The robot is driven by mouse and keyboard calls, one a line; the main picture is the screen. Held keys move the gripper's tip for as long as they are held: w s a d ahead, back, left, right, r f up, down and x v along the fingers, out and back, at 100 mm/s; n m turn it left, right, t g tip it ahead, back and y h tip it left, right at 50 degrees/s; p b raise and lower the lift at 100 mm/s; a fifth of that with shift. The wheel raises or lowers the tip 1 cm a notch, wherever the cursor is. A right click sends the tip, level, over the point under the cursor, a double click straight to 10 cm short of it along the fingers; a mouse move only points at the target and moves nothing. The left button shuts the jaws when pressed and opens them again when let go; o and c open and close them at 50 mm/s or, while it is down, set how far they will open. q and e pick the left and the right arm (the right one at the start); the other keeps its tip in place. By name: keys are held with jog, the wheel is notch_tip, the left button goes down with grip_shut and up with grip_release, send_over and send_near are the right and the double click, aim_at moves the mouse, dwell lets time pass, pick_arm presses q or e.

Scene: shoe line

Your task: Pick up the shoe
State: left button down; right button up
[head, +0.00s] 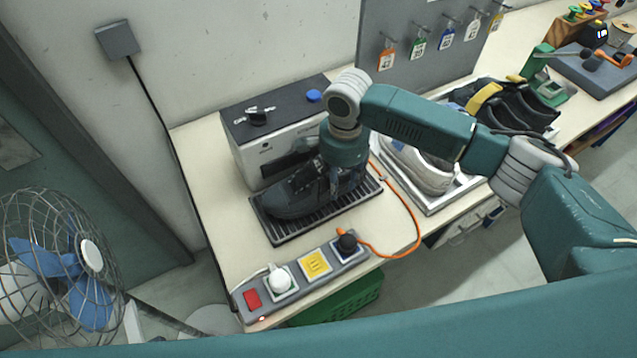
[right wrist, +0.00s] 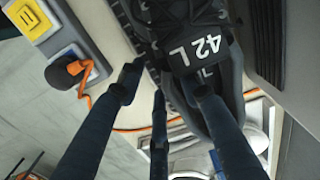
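A black lace-up shoe (head: 290,196) lies on a ribbed black tray (head: 275,238) on the bench, toe to the left. In the right wrist view the shoe (right wrist: 222,72) shows its laces and a tongue label reading "42 L". My right gripper (head: 333,185) is down at the shoe's ankle end. In the right wrist view its fingers (right wrist: 162,82) are spread apart, one over the tongue label and the others by the shoe's side edge. I cannot tell whether they touch it. My left gripper is not in view.
A light box-shaped machine (head: 245,160) stands right behind the tray. A white tray (head: 468,184) with a pale shoe (head: 418,170) is to the right. A fan (head: 60,262) stands left.

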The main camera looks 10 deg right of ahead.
jog(key=shift+c, duration=1)
grip_shut()
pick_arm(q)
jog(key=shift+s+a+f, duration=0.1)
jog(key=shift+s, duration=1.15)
pick_arm(e)
jog(key=shift+r, duration=0.1)
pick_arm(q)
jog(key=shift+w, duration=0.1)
